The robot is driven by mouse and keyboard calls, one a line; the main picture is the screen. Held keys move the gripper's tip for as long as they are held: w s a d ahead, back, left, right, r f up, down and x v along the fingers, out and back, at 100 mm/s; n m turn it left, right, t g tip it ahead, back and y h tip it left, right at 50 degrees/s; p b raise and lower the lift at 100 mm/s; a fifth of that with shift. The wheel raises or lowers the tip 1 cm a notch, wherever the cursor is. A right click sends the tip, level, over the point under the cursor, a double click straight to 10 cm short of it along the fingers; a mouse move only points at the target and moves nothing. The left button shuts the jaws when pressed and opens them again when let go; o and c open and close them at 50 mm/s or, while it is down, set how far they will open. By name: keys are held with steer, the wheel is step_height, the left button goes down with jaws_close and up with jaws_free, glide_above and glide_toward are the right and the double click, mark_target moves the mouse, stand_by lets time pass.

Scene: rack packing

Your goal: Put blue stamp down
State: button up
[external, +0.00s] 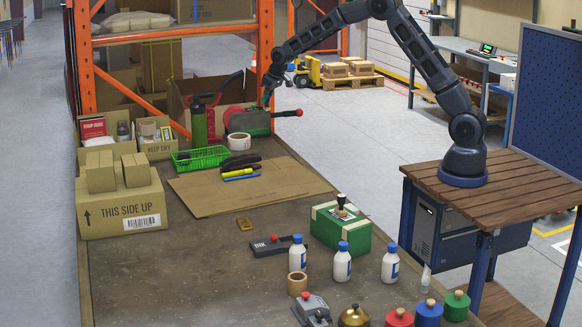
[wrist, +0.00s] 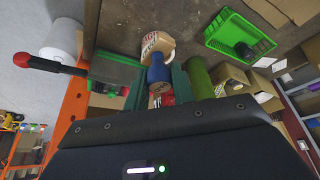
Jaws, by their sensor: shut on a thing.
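The blue stamp (wrist: 158,73) is between the fingers of my gripper (wrist: 159,88) in the wrist view. My gripper is shut on it, and a tan end of it shows between the fingers. In the external view my gripper (external: 266,100) is at the far end of the table, by a green device with a red-knobbed lever (external: 250,122). The stamp cannot be made out there, and I cannot tell whether it touches anything below.
A flat cardboard sheet (external: 250,192) lies nearer. Bottles, a green box (external: 340,230) and colored round-knobbed items fill the near right. The table's near left is clear.

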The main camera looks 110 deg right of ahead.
steer(key=shift+r, duration=0.15)
steer(key=shift+w, duration=0.1)
